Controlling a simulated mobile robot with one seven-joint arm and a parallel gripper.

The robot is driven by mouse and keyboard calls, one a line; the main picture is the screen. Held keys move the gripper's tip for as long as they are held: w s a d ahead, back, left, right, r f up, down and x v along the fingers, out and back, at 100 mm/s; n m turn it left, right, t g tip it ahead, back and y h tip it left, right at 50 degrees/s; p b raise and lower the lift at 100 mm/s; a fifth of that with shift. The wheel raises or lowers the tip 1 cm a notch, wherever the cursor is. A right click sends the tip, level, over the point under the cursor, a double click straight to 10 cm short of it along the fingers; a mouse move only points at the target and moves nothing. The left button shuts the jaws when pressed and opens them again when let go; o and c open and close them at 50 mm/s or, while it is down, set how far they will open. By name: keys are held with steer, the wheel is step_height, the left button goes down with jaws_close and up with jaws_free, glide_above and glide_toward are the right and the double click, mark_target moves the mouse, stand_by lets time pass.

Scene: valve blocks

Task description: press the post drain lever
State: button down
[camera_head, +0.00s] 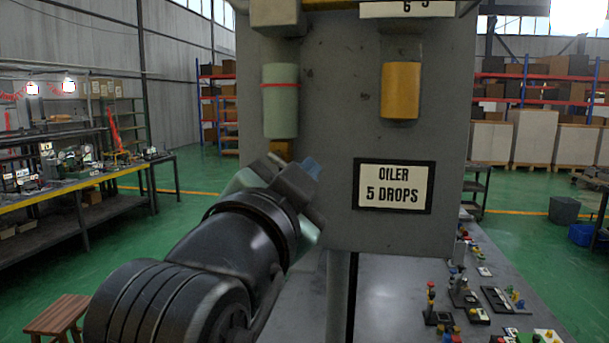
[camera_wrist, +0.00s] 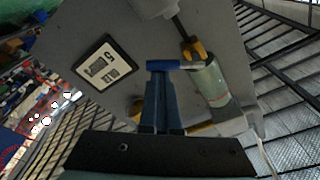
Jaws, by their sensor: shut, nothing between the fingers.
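A grey post (camera_head: 340,90) fills the middle of the head view. A pale green cylinder with a red band (camera_head: 280,105) hangs on its left side, and it also shows in the wrist view (camera_wrist: 213,85). Below it is a small orange-yellow piece, apparently the drain lever (camera_head: 281,149), partly hidden by my gripper; in the wrist view this piece (camera_wrist: 193,48) is at the cylinder's end by a dark rod. My gripper's blue fingers (camera_wrist: 162,68) are shut and empty, just beside the lever with a small gap in the picture. Their tips (camera_head: 307,168) show below and right of the lever.
A yellow cylinder (camera_head: 401,90) hangs to the right, above the "OILER 5 DROPS" sign (camera_head: 394,186). A grey table (camera_head: 400,290) with small coloured parts lies lower right. A workbench (camera_head: 90,180) and a stool (camera_head: 58,314) stand left.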

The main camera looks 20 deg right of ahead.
steer(key=f+m+b, duration=0.1)
steer(key=m+b, duration=0.1)
steer(key=m, duration=0.1)
steer(key=w+a+f+m+g+b, duration=0.1)
steer(key=m+b, duration=0.1)
steer(key=m, duration=0.1)
steer(key=a+f+m+b, duration=0.1)
steer(key=m+b, duration=0.2)
steer(key=shift+w+a+m, duration=0.15)
steer(key=shift+w+m, duration=0.15)
steer(key=shift+a, duration=0.2)
stand_by(0.5)
steer(key=b+v, duration=0.4)
steer(key=v, duration=0.8)
steer(key=shift+s+a, duration=0.25)
steer(key=shift+a, duration=0.05)
steer(key=shift+r, duration=0.2)
